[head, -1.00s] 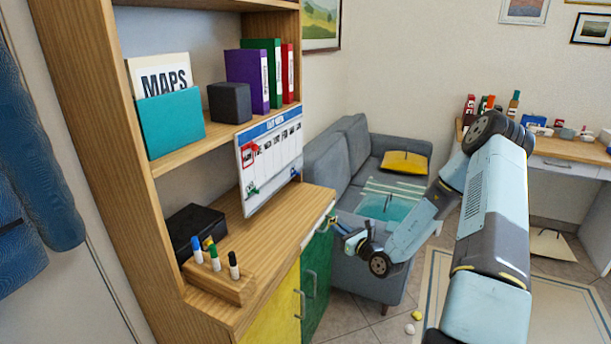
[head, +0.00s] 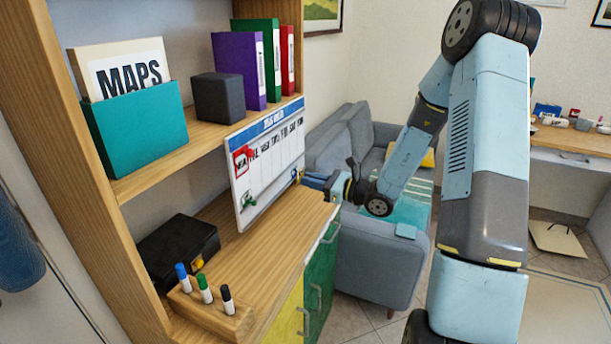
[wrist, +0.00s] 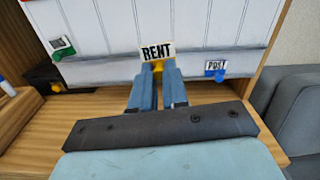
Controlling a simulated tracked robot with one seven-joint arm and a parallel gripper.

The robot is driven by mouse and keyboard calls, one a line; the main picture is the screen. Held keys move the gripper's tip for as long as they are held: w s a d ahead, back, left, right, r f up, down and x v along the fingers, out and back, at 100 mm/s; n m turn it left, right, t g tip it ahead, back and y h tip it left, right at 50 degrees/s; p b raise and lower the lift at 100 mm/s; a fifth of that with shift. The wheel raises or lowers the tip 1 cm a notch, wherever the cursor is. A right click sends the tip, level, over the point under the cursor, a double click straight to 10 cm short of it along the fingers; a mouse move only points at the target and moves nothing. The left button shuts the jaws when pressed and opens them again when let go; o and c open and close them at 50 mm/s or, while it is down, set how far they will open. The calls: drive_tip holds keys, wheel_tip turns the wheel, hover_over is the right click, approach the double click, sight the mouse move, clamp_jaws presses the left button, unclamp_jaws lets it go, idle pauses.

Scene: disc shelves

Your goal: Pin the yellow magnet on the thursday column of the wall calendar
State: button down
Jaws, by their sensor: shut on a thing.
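The wall calendar (head: 270,165) is a white board with a blue header and day columns, above the wooden counter. My gripper (wrist: 157,78) is shut on the yellow magnet (wrist: 157,67), which has a white RENT card (wrist: 157,50) above it. In the wrist view they are in front of the board's lower part, between a green magnet (wrist: 62,45) and a blue POST magnet (wrist: 215,70). I cannot tell whether the card touches the board. In the head view my gripper (head: 306,180) is at the board's lower right edge, and the yellow magnet cannot be made out.
A red-framed magnet (head: 240,163) is on the board's left. A black box (head: 178,248) and a marker holder (head: 210,312) stand on the counter at left. The shelf above (head: 150,180) holds binders and a teal MAPS file. A grey sofa (head: 370,255) is behind my arm.

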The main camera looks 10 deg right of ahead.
drive_tip(key=x, duration=0.6)
drive_tip(key=shift+a, duration=0.25)
idle(0.3)
drive_tip(key=shift+w+a+r, duration=0.2)
drive_tip(key=shift+a, duration=0.1)
idle(1.3)
drive_tip(key=c, duration=1.1)
unclamp_jaws()
drive_tip(key=shift+o, duration=0.2)
drive_tip(key=v, duration=1.3)
drive_tip(key=shift+d, duration=0.4)
